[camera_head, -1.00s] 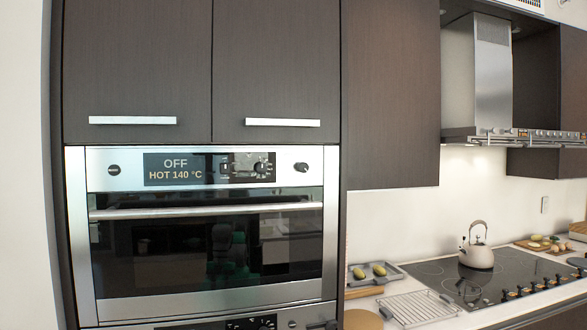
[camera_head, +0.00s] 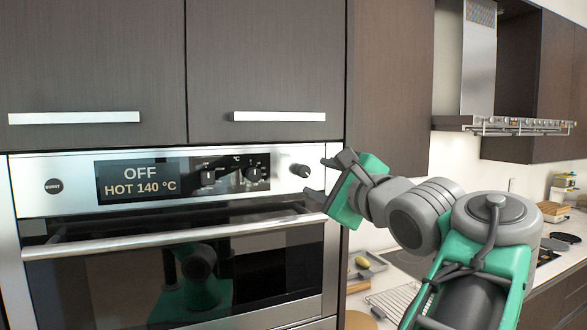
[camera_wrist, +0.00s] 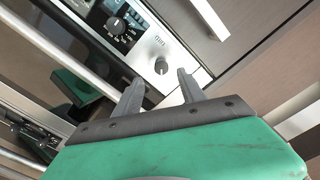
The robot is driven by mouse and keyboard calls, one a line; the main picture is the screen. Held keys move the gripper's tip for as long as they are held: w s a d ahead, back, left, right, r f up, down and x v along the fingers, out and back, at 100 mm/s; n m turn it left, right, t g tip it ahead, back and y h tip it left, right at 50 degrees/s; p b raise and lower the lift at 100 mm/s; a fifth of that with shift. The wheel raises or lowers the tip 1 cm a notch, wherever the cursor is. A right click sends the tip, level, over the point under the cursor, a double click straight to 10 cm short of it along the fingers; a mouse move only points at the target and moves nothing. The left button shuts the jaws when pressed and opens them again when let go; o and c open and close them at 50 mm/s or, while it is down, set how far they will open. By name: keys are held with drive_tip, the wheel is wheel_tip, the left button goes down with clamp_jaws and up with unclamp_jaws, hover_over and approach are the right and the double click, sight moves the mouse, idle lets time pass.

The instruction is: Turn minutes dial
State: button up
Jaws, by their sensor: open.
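The oven panel's rightmost dial (camera_head: 300,170) is a round grey knob standing alone on the silver strip. It looks like the minutes dial, and small lettering shows beside it in the wrist view (camera_wrist: 161,67). My gripper (camera_head: 320,178) is open and empty just to the right of this dial, with its fingers one above the other. In the wrist view the dial shows just beyond the gap between my two fingertips (camera_wrist: 160,78). I see no contact between them.
Two black dials, the left one (camera_head: 208,176) and the temperature one (camera_head: 253,174), sit beside the display (camera_head: 140,181) reading OFF, HOT 140 °C. The oven handle (camera_head: 170,237) juts out below. Cabinet handles (camera_head: 279,116) are above. A wire rack (camera_head: 395,303) lies on the counter at right.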

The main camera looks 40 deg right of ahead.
sight(305, 172)
drive_tip(key=p+x, duration=0.1)
drive_tip(key=x, duration=0.6)
drive_tip(key=shift+d, duration=0.25)
clamp_jaws()
